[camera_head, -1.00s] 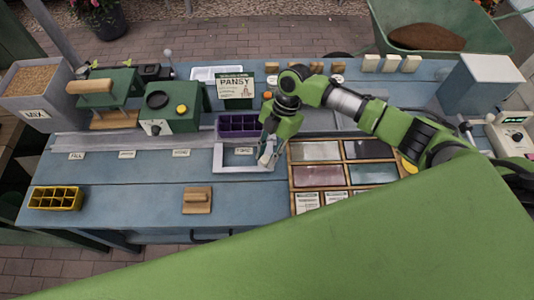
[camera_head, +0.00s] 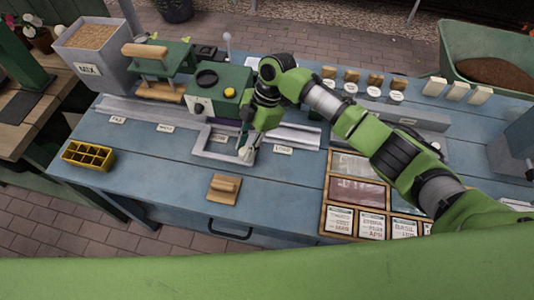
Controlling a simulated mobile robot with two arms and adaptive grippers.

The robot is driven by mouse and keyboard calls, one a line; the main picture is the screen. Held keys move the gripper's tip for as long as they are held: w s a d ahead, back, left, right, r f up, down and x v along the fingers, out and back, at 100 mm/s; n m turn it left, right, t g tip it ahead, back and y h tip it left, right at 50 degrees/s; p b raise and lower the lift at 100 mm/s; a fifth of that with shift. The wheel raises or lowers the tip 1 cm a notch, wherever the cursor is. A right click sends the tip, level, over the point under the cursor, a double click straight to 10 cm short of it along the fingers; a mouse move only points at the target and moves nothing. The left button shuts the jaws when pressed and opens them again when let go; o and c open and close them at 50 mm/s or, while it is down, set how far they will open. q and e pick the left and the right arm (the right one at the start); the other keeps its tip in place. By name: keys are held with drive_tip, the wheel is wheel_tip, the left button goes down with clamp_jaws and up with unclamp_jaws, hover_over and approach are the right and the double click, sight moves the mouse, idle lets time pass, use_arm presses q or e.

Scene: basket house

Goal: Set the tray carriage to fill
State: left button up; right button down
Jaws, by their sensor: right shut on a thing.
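The tray carriage (camera_head: 205,152), a pale grey open frame, sits on the rail along the bench, in front of the green box with the yellow button. It stands around the third label from the left, between the fill label (camera_head: 117,119) and the load label (camera_head: 283,150). My right gripper (camera_head: 246,152) reaches down at the carriage's right side and is shut on it; the fingertips partly hide the grip. The carriage's back part is dark and partly hidden by my gripper, so I cannot tell what it holds. My left gripper is not in view.
The rail (camera_head: 140,108) is clear left of the carriage. A green press (camera_head: 165,68) and a mix bin (camera_head: 95,55) stand behind it. A yellow cell tray (camera_head: 88,155) and a wooden block (camera_head: 223,188) lie in front. Framed seed compartments (camera_head: 357,192) are at right.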

drive_tip(key=shift+w+a+b, duration=0.25)
drive_tip(key=shift+a, duration=0.45)
drive_tip(key=shift+w+a+b, duration=0.2)
drive_tip(key=shift+a, duration=0.5)
drive_tip(key=c, duration=1.8)
unclamp_jaws()
drive_tip(key=shift+o, duration=0.2)
drive_tip(key=shift+d, duration=0.1)
drive_tip(key=v, duration=1.2)
